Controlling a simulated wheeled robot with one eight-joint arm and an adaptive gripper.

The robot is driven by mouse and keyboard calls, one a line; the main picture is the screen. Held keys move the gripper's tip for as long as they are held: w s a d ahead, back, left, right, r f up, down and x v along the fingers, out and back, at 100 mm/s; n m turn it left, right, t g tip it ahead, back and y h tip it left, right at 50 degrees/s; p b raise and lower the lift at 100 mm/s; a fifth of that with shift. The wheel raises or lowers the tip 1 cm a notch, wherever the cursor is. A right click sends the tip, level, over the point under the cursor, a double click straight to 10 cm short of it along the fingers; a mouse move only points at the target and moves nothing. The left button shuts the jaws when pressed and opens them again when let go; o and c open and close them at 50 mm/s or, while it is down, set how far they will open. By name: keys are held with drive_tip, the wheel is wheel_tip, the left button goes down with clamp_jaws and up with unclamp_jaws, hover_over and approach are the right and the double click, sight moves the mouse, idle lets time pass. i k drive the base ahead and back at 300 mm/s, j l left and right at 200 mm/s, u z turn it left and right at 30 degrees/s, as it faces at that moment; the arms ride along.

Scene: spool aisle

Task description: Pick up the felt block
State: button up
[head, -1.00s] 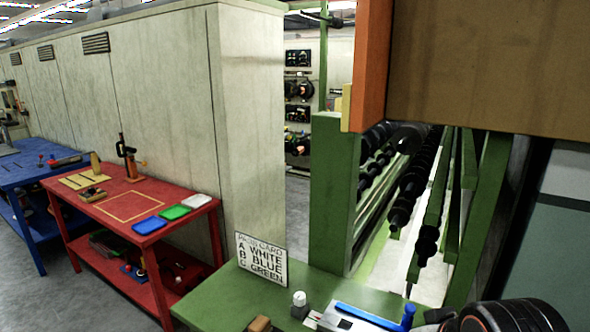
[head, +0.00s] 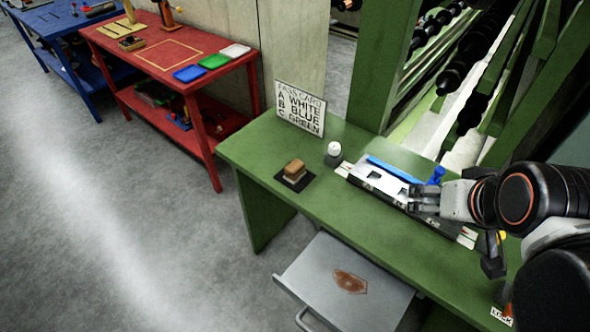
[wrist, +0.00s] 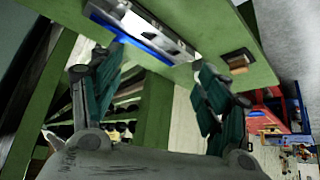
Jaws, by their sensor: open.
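The felt block (head: 294,168) is a small tan and brown block on a dark square pad (head: 295,182) on the green bench, left of the long metal fixture. It also shows in the wrist view (wrist: 239,61), at the upper right beyond the right finger. My gripper (head: 452,208) is over the right part of the bench, well right of the block and apart from it. In the wrist view my gripper (wrist: 158,80) has its two green-padded fingers spread wide with nothing between them.
A metal fixture (head: 385,182) with a blue strip lies between my gripper and the block. A white-topped knob (head: 333,151) and a lettered card (head: 300,108) stand behind the block. A grey drawer (head: 345,283) juts out in front. A red table (head: 150,50) stands left.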

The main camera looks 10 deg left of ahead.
sight(295, 171)
drive_tip(key=k+j+z, duration=0.15)
drive_tip(key=k+j, duration=0.15)
drive_tip(key=j+z, duration=0.15)
drive_tip(key=j, duration=0.25)
drive_tip(key=k+j+z, duration=0.1)
drive_tip(key=j, duration=0.25)
drive_tip(key=k+j+z, duration=0.15)
drive_tip(key=j, duration=0.2)
drive_tip(key=i+j+z, duration=0.1)
drive_tip(key=j, duration=0.25)
drive_tip(key=i+j+z, duration=0.1)
drive_tip(key=i+j, duration=0.15)
drive_tip(key=j, duration=0.15)
drive_tip(key=i+j+z, duration=0.1)
drive_tip(key=j, duration=0.3)
drive_tip(key=i+l+z, duration=0.1)
drive_tip(key=l, duration=0.1)
